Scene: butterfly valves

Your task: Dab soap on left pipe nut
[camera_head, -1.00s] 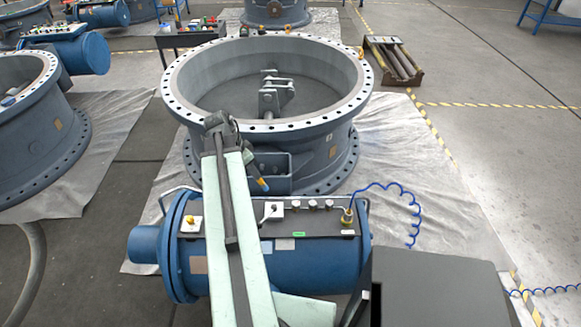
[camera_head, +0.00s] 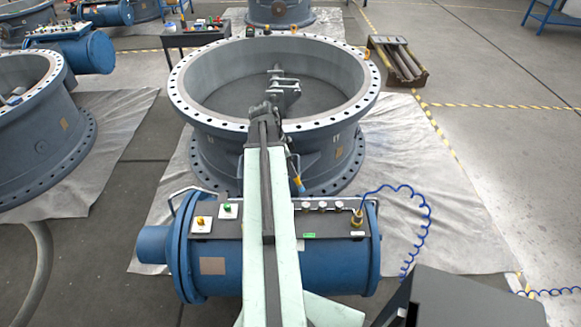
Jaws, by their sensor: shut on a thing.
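A blue cylinder (camera_head: 340,262) lies in front of the large grey valve, with a dark panel (camera_head: 330,226) on top. Several small silver fittings (camera_head: 322,205) stand in a row right of my arm. I cannot tell which is the left pipe nut; my arm hides part of the panel. My gripper (camera_head: 291,158) is small in view, beyond the panel and above it in the picture. It is shut on a thin brush-like tool (camera_head: 298,184) with an orange and blue end, which hangs down apart from the fittings. I see no soap clearly.
A brass fitting (camera_head: 357,218) with a coiled blue hose (camera_head: 425,215) is at the panel's right. The grey valve ring (camera_head: 190,112) rises behind. Open floor is at right.

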